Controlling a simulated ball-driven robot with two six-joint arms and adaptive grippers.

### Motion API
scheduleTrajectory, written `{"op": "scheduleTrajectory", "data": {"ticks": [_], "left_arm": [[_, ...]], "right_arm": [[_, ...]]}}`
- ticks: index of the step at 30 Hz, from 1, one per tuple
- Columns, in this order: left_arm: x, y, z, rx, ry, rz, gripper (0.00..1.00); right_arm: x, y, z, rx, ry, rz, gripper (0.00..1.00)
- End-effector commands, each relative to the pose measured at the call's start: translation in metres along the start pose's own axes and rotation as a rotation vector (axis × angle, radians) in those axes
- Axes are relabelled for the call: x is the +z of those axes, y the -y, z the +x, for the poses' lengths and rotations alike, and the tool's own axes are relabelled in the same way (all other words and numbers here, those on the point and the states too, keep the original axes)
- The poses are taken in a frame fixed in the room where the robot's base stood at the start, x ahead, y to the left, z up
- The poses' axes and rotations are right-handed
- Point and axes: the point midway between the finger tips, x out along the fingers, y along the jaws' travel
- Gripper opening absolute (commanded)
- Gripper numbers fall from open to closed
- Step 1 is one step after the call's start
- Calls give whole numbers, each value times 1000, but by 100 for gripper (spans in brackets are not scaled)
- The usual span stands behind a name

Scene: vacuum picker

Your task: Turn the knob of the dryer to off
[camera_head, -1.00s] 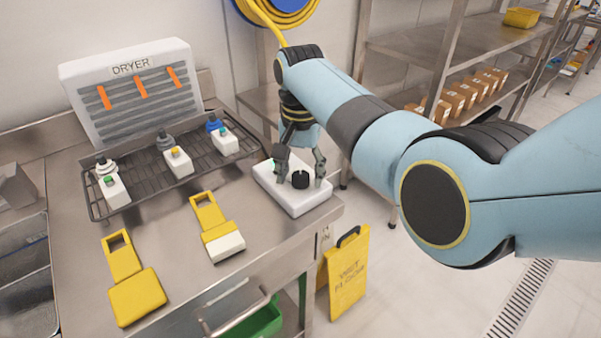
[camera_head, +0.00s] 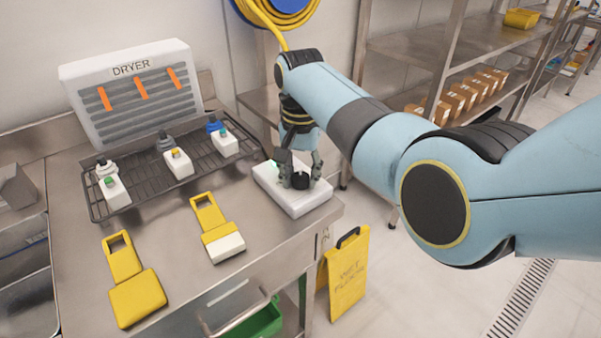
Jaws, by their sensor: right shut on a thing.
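The dryer (camera_head: 128,90) is a white box with a grey slatted front and orange strips, at the back left of the steel counter. A white control box (camera_head: 300,205) lies at the counter's right end, with a black knob (camera_head: 300,181) on top and a small green light (camera_head: 274,164) at its far left. My right gripper (camera_head: 301,179) points down over this box, its fingers shut on the knob from both sides. The knob's pointer and any markings are too small or hidden to read. My left gripper is not in view.
A black wire rack (camera_head: 148,180) with several white vacuum picker pieces stands before the dryer. Two yellow tools (camera_head: 138,298) (camera_head: 205,212) lie on the counter front. A yellow wet-floor sign (camera_head: 348,275) stands on the floor to the right.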

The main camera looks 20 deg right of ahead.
Motion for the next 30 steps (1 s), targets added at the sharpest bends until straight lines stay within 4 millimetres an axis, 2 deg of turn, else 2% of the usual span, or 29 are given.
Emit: {"op": "scheduleTrajectory", "data": {"ticks": [11, 30], "left_arm": [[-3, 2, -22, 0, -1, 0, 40], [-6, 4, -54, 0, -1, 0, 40]], "right_arm": [[0, 0, -3, 1, 1, -220, 3], [-1, 0, -2, 1, -1, -822, 3]]}}
